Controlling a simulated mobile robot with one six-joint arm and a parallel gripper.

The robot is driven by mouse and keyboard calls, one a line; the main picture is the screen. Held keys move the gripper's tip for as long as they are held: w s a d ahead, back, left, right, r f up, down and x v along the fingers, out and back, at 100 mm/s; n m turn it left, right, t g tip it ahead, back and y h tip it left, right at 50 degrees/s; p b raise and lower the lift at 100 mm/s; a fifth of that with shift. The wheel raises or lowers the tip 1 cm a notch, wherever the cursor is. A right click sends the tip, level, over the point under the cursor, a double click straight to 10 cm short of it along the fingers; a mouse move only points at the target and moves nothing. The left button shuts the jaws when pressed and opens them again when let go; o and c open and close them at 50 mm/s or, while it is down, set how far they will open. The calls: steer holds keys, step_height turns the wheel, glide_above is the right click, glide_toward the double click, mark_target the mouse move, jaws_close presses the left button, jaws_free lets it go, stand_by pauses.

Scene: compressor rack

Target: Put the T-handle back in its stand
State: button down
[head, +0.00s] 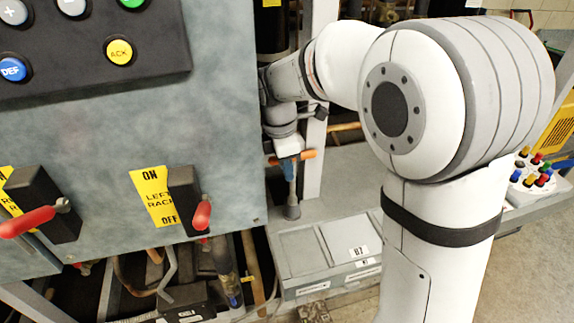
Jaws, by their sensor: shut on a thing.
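The T-handle shows in the head view as an orange crossbar (307,154) with a grey-blue shaft pointing down, roughly upright. My gripper (288,152) is shut on it at the crossbar, and the fingers are small and partly hidden in this view. A short dark grey cylinder (292,211), which looks like the stand, is at the lower end of the shaft, above the grey ledge. I cannot tell whether the shaft sits inside it, touches it or only lines up with it.
A grey control panel (120,110) with red-handled switches (202,214) stands close on the left. A grey lidded box (300,250) is below the cylinder. A rack post (318,120) rises just behind. A white tray of coloured knobs (535,172) is at the right.

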step_height(320, 180, down, 3)
steer(key=shift+r+b, duration=0.1)
steer(key=shift+b, duration=0.7)
steer(key=shift+s+d, duration=0.1)
steer(key=c, duration=1.2)
jaws_free()
steer(key=shift+s+f, duration=0.1)
steer(key=shift+f, duration=0.2)
steer(key=shift+c, duration=0.2)
steer(key=shift+r, duration=0.1)
steer(key=r, duration=0.5)
steer(key=a+r, duration=0.1)
steer(key=r, duration=0.2)
steer(key=shift+b, duration=0.35)
steer(key=shift+r, duration=0.2)
